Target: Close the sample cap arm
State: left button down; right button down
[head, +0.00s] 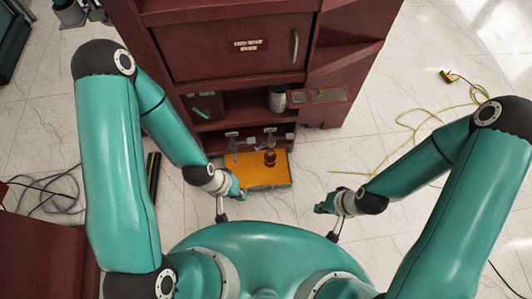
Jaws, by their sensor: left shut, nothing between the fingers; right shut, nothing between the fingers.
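A dark red cabinet (235,50) stands ahead of me. Two small grey fittings, one on the left (233,143) and one on the right (270,139), hang from its lower front edge. I cannot tell which part is the sample cap arm, or whether it is open; it is too small to make out. A brown bottle-like piece (270,158) stands at a yellow-orange tray (265,180) below the right fitting. My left gripper (238,190) is shut and empty near the tray's left front edge. My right gripper (322,208) is shut and empty, to the right of the tray and apart from it.
An open shelf above the fittings holds a grey cylinder (277,99) and a green item (201,113). A small side ledge (328,96) juts out at right. A yellow cable (412,128) lies on the right floor, dark cables (45,190) on the left. Floor right of the tray is clear.

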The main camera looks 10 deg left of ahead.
aim_at(264, 144)
jog(key=u, duration=0.2)
jog(key=k, duration=1.05)
jog(key=z, duration=0.3)
